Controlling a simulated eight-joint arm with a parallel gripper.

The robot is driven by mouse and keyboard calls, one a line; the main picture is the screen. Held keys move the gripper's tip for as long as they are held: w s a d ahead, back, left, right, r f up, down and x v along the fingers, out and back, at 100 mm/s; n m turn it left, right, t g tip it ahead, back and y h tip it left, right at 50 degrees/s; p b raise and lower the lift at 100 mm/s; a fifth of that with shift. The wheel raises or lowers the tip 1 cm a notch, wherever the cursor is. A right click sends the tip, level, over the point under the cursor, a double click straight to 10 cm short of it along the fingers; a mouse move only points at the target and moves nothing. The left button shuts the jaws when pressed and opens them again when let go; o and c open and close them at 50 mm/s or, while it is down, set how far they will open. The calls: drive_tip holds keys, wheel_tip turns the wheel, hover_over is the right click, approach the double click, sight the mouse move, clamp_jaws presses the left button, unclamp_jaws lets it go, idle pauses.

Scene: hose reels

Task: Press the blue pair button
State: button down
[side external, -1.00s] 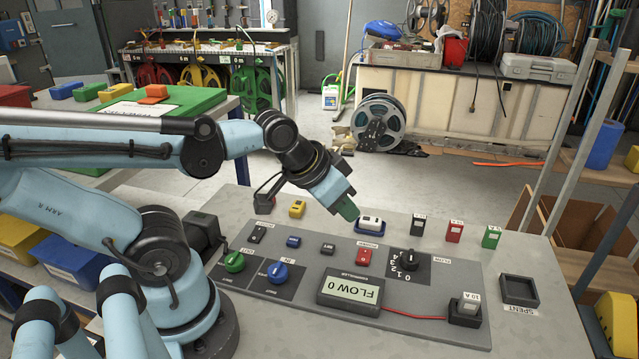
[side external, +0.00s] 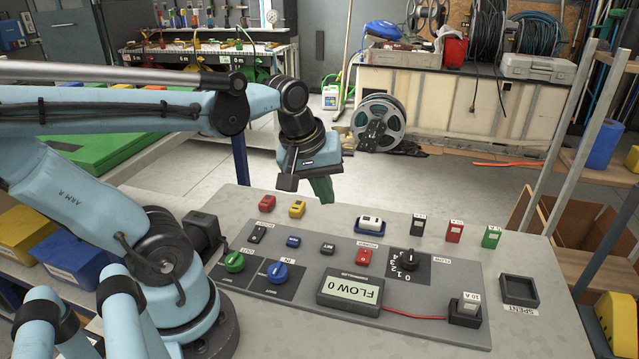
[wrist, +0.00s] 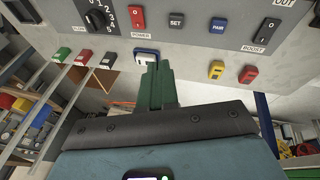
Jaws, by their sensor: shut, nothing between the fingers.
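The blue pair button (side external: 293,242) is a small blue block on the grey control panel (side external: 400,322), between a black switch and the black SET button (side external: 327,248). In the wrist view the blue button (wrist: 217,26) reads PAIR and lies up and right of the fingers. My gripper (side external: 321,190) is shut and empty, its green fingers together. It hangs above the far edge of the panel table, beyond the blue button and apart from it. In the wrist view my gripper (wrist: 157,72) overlaps the white block in the blue-edged holder.
Near the far edge are red (side external: 267,203) and yellow (side external: 297,208) blocks and the white block (side external: 369,223). A red button (side external: 364,257), green knob (side external: 234,261), blue knob (side external: 278,272), black dial (side external: 409,260) and FLOW display (side external: 350,292) surround the pair button.

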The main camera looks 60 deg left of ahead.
sight(295, 240)
drive_tip(key=s+a+r+n+g, duration=0.1)
drive_tip(key=a+n+g, duration=0.1)
drive_tip(key=n, duration=0.6)
drive_tip(key=s+a+r+n+g, duration=0.1)
drive_tip(key=s+a+n+g, duration=0.1)
drive_tip(key=a+n, duration=0.2)
drive_tip(key=n, duration=0.3)
drive_tip(key=shift+s+a+n+h, duration=0.25)
drive_tip(key=shift+a+n+h, duration=0.05)
drive_tip(key=shift+n+h, duration=0.1)
drive_tip(key=shift+f, duration=0.15)
drive_tip(key=shift+f, duration=6.85)
drive_tip(key=shift+w+f, duration=0.1)
drive_tip(key=shift+f, duration=0.85)
wheel_tip(295, 240, up, 14)
drive_tip(key=shift+r, duration=0.2)
